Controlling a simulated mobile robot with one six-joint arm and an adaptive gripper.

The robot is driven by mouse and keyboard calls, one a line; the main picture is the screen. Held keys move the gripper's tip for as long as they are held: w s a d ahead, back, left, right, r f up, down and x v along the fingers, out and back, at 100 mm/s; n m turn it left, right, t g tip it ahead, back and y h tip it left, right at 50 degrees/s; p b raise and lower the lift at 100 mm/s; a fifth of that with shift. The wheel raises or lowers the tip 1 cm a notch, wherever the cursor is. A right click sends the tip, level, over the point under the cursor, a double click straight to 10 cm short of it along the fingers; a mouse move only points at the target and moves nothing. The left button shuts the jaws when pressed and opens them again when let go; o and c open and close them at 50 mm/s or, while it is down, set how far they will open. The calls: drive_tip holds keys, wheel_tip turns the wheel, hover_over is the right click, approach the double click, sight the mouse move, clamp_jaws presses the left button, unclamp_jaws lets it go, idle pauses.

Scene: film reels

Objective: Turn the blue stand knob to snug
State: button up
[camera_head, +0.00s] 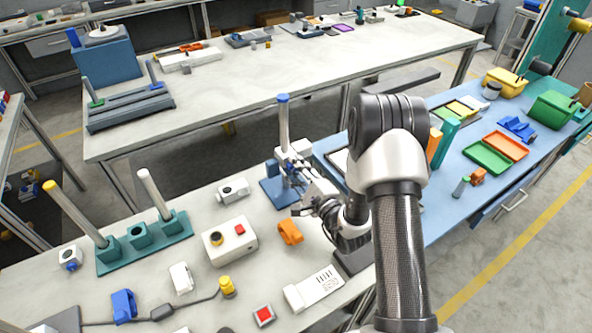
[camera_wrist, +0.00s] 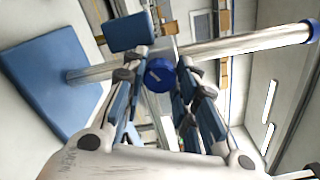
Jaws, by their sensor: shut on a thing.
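The blue stand has a flat blue base (camera_head: 279,193), an upright metal post (camera_head: 284,125) and a blue cap on top. In the wrist view the base (camera_wrist: 50,80) is at left and the post (camera_wrist: 250,42) runs across to the right. The blue knob (camera_wrist: 160,75) with a pale mark on its face sits at the post, between my fingers. My gripper (camera_wrist: 164,68) is shut on the knob; the exact finger contact is partly hidden. In the head view my gripper (camera_head: 290,163) is at the post from the right and hides the knob.
A teal rack with metal posts (camera_head: 150,232), a control box with a red button (camera_head: 230,240) and an orange block (camera_head: 290,232) stand on the near bench. Green (camera_head: 488,158) and orange trays (camera_head: 505,146) lie on the blue bench at right.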

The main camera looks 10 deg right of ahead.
drive_tip(key=o, duration=1.1)
drive_tip(key=shift+s, duration=0.1)
drive_tip(key=v, duration=1.2)
drive_tip(key=shift+r, duration=0.15)
